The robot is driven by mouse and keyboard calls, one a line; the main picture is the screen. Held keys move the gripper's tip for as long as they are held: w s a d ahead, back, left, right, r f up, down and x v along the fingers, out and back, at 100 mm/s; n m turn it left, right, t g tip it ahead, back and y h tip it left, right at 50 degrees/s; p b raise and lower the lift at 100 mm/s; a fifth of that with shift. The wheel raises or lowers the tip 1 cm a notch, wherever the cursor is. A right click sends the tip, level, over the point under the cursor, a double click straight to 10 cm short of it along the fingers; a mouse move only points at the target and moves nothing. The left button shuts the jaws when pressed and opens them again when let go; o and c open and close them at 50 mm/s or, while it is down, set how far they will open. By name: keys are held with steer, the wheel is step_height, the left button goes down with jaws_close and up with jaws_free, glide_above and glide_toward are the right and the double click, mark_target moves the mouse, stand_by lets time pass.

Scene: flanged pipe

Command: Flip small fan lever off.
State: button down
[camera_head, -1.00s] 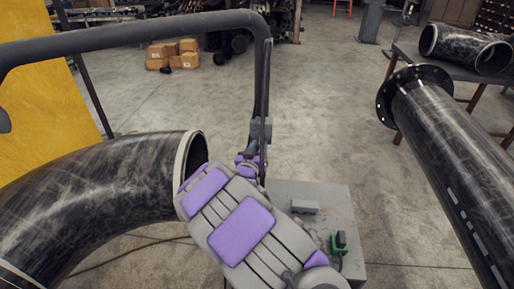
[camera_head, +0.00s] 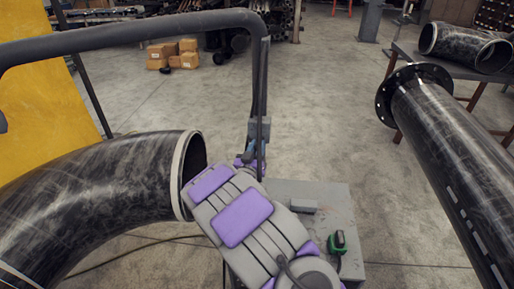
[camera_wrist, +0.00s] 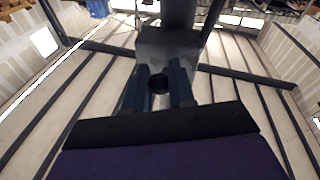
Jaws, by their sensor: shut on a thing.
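In the wrist view my gripper (camera_wrist: 158,92) has its two dark blue fingers on either side of a small dark round piece (camera_wrist: 159,84). It is shut on this piece, which sits just under a grey block (camera_wrist: 168,48); I cannot tell for sure that it is the small fan lever. In the head view my arm reaches away to the upright dark tube, and my gripper (camera_head: 252,153) is near the tube, below a small grey-blue box (camera_head: 256,128). The fingertips and the held piece are too small and partly hidden there.
The dark tube (camera_head: 130,40) arches overhead from the left and drops beside my gripper. A large black elbow pipe (camera_head: 90,200) lies left of my arm. A grey cabinet (camera_head: 330,205) with a green-and-black device (camera_head: 338,242) stands right. A flanged pipe (camera_head: 455,150) is farther right.

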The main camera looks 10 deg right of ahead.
steer(key=shift+f, duration=0.15)
steer(key=c, duration=1)
jaws_free()
steer(key=shift+a, duration=0.1)
steer(key=p+v, duration=0.1)
steer(key=v, duration=1.6)
steer(key=shift+s+a+p, duration=0.15)
steer(key=shift+p, duration=0.2)
steer(key=shift+f, duration=0.1)
